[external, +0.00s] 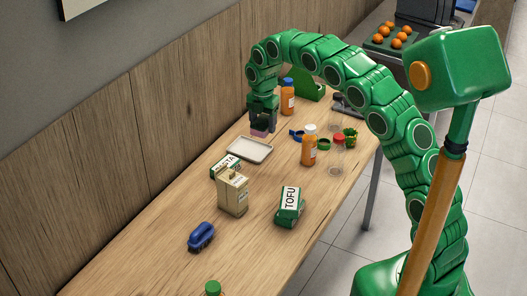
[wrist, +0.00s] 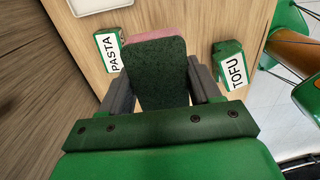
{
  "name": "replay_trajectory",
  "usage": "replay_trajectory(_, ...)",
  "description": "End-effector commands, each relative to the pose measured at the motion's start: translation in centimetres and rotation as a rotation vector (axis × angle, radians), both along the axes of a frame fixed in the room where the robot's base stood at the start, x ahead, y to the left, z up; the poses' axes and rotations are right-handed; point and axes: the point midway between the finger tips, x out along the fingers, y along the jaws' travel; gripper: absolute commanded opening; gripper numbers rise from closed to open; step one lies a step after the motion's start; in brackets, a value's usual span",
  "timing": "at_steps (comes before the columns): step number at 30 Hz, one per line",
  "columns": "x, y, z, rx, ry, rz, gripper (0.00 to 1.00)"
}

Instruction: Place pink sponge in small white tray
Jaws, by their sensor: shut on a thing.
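The pink sponge (wrist: 160,72) is held between the fingers of my gripper (wrist: 158,85) in the wrist view. Its dark green face is toward the camera and a pink strip shows along its top edge. In the external view my gripper (external: 262,123) points down with the pink sponge (external: 259,133) under it. The small white tray (external: 246,156) lies on the wooden table just below the sponge, slightly toward the picture's lower left. The tray looks empty. A part of the white tray (wrist: 92,5) shows at the top left of the wrist view. The sponge appears to be above the tray's far edge.
A tofu box (external: 290,207), a blue item (external: 201,236) and an orange bottle (external: 309,150) stand nearby. Another orange bottle (external: 288,98) is behind my gripper.

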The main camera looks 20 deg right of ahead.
Motion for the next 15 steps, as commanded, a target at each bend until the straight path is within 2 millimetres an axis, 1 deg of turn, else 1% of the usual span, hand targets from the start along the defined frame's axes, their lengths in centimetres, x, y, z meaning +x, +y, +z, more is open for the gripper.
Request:
replay_trajectory(1, -0.2, -0.9, 0.1, 0.0, 0.001, -0.006, 0.35)
replay_trajectory(3, -0.4, -1.8, 0.0, 0.002, -0.001, -0.01, 0.35)
replay_trajectory(10, -1.1, -4.2, -0.2, 0.005, 0.001, -0.023, 0.35)
replay_trajectory(15, -1.0, -4.1, -2.8, 0.005, 0.002, -0.021, 0.35)
